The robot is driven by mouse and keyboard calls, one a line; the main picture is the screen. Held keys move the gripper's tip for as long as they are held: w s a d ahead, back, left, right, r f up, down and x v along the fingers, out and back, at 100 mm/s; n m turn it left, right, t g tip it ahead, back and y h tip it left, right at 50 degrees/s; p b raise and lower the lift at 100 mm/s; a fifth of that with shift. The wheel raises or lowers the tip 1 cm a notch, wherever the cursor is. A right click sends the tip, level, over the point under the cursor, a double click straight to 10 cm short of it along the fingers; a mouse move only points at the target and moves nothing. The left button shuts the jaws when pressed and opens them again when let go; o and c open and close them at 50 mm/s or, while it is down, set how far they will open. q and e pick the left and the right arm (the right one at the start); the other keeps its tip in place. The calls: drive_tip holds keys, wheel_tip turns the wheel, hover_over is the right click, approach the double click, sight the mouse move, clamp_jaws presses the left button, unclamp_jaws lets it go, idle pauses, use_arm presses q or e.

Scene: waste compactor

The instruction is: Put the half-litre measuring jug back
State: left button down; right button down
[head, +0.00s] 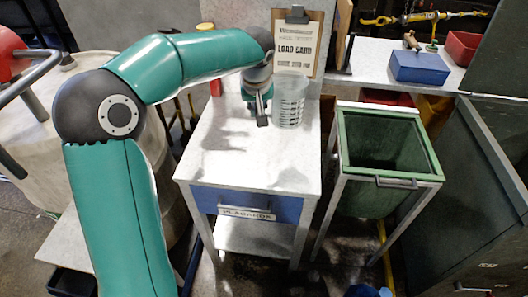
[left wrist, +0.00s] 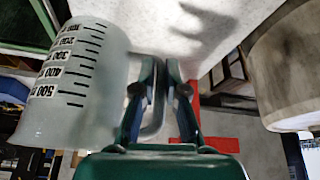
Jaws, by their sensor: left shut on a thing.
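The half-litre measuring jug (head: 290,104) is clear, with dark graduation marks. It is upright at the back of the white-topped table (head: 235,165), in front of the load card clipboard. I cannot tell whether its base touches the table top. My left gripper (head: 262,114) is at the jug's left side. In the left wrist view the jug (left wrist: 75,85) fills the left, and my left gripper (left wrist: 161,75) is shut on its handle, which shows between the fingers. My right gripper is not in view.
The load card clipboard (head: 297,45) stands behind the jug. A green open bin (head: 390,185) is right of the table. A shelf with a blue box (head: 420,67) is at the back right. A large pale drum (head: 95,75) is at the left. The table's front is clear.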

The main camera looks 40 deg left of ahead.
use_arm(q)
drive_tip(key=shift+s+a+f, duration=0.1)
drive_tip(key=shift+a+f, duration=0.05)
drive_tip(key=shift+f, duration=2.55)
drive_tip(key=shift+s+a+f, duration=0.15)
drive_tip(key=shift+a+f, duration=0.05)
drive_tip(key=shift+f, duration=2.55)
drive_tip(key=shift+s+a+f, duration=0.1)
drive_tip(key=shift+a+f, duration=0.05)
drive_tip(key=shift+f, duration=2.55)
drive_tip(key=shift+f+b, duration=0.15)
drive_tip(key=shift+b, duration=0.15)
drive_tip(key=c, duration=1.2)
unclamp_jaws()
drive_tip(key=shift+r, duration=0.2)
